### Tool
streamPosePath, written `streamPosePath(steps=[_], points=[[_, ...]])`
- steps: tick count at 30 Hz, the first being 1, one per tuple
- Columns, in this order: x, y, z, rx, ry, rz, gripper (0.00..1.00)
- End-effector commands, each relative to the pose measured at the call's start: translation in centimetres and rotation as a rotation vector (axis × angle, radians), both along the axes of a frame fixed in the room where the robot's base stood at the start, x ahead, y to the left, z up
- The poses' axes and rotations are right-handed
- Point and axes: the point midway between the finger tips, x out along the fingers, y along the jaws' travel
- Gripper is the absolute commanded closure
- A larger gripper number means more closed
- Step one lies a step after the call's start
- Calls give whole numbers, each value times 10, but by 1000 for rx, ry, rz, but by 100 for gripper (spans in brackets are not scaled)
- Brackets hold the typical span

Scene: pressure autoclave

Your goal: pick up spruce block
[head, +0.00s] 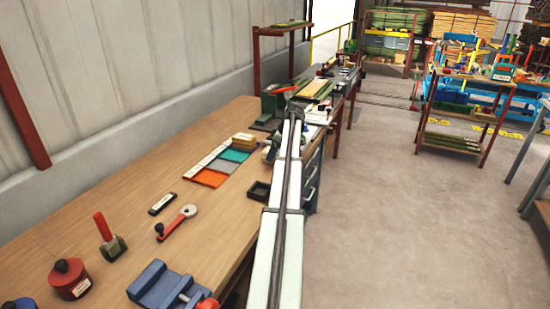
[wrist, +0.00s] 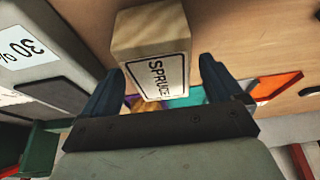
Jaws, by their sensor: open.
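The spruce block (wrist: 150,38) is a pale wooden block with a white label reading "SPRUCE". In the wrist view it is at the top centre, its labelled end reaching between the fingers. My gripper (wrist: 161,78) is open, with one dark blue finger on each side of the block. A narrow gap shows at the right finger; contact at the left finger is unclear. In the head view, light wooden pieces (head: 243,140) lie on the bench by the end of my arm, but I cannot tell which is the spruce block.
In the head view, coloured panels (head: 208,178) and a small black tray (head: 258,191) lie nearby on the wooden bench (head: 130,190). A red-handled tool (head: 109,236), a red pot (head: 69,278) and a blue vise (head: 163,288) stand nearer.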

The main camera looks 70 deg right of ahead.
Motion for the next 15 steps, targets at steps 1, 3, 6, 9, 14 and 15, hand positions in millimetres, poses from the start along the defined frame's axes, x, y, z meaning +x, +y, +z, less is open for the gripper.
streamPosePath(steps=[1,3,6,9,14,15], points=[[3,2,-8,2,1,1,6],[7,1,-16,2,1,1,6],[10,1,-23,1,0,0,6],[10,1,-25,0,0,0,6],[10,1,-25,0,0,0,6],[10,1,-25,0,0,0,6]])
